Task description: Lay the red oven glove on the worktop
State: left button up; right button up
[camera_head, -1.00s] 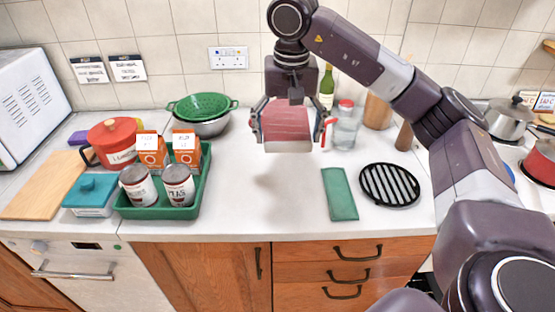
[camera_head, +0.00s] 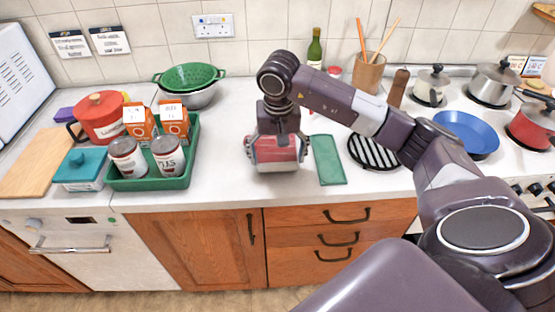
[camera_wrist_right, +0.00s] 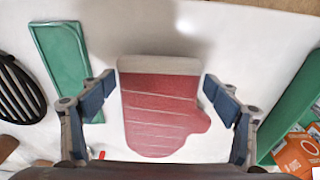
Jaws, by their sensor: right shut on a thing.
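The red oven glove (camera_head: 276,154) has a pale cuff and is held by my right gripper (camera_head: 276,160). It is low over the bare middle of the white worktop (camera_head: 225,165); I cannot tell whether it touches. In the right wrist view the whole glove (camera_wrist_right: 160,118) lies flat between the two fingers of the right gripper (camera_wrist_right: 160,82), cuff at the top of the picture. In the head view the gripper and arm hide part of the glove's top. My left gripper is not in view.
A green tray (camera_head: 150,183) with cans and cartons stands left of the glove. A flat green rectangle (camera_head: 328,160) lies close on its right, then a black round trivet (camera_head: 372,150). A green colander (camera_head: 190,77) stands behind. The worktop in front of the glove is clear.

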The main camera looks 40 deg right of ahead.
notch_tip(320, 180, down, 2)
jog(key=shift+f, duration=0.1)
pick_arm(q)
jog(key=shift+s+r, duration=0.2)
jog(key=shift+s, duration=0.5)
pick_arm(e)
jog(key=o, duration=1.3)
jog(key=shift+c, duration=0.2)
jog(key=o, duration=0.4)
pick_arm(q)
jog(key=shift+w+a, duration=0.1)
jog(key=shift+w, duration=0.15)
pick_arm(e)
jog(key=shift+o, duration=0.2)
